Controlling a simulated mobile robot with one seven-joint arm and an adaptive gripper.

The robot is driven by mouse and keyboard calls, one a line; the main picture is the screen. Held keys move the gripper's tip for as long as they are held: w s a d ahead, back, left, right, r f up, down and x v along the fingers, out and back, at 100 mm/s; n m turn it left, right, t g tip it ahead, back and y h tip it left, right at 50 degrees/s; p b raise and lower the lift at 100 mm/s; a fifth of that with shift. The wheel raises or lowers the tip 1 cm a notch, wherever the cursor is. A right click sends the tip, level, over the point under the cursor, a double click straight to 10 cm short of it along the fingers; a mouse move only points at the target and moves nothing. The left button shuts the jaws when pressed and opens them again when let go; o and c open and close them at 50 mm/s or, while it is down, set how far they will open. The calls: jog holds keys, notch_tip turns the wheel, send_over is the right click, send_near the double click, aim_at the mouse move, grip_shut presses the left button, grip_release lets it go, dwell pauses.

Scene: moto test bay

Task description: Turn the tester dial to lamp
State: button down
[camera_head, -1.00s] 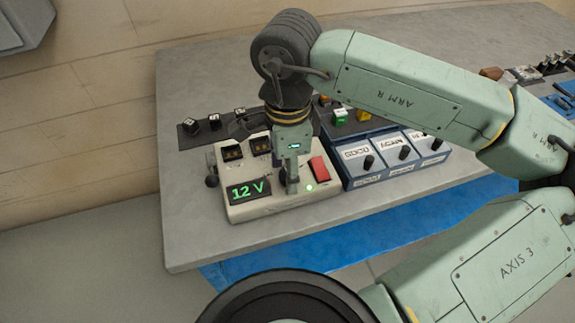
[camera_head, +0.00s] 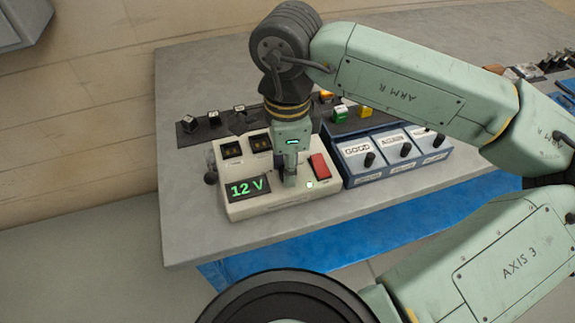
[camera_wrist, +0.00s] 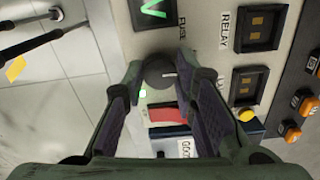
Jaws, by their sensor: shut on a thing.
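The cream tester (camera_head: 240,208) sits on the grey bench and its display (camera_head: 248,187) reads 12 V in green. Its dark round dial (camera_wrist: 158,73) shows between my fingers in the wrist view, with a short white mark on its face. My gripper (camera_head: 290,182) points down at the tester and is shut on the dial, one finger on each side (camera_wrist: 168,74). Labels FUSE and RELAY are readable in the wrist view. A further label is partly hidden by a finger, so I cannot tell which label the mark points at.
A red rocker switch (camera_head: 320,166) and a lit green lamp (camera_head: 310,184) sit close to my gripper on the tester. Blue bins (camera_head: 367,175) with labels and knobs stand just right. Small dark parts (camera_head: 213,119) lie behind. The bench's left part is clear.

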jog(key=m+b, duration=0.2)
jog(key=b, duration=0.1)
jog(key=shift+f, duration=0.3)
jog(key=m+b, duration=0.2)
jog(key=b, duration=0.1)
jog(key=shift+m, duration=0.3)
jog(key=shift+r+m+b, duration=0.15)
jog(key=shift+m+b, duration=0.75)
jog(key=shift+m, duration=0.25)
jog(key=shift+r+m+b, duration=0.15)
jog(key=shift+m+b, duration=0.7)
jog(key=shift+m, duration=0.3)
jog(key=c, duration=1.3)
grip_release()
jog(key=shift+r, duration=0.1)
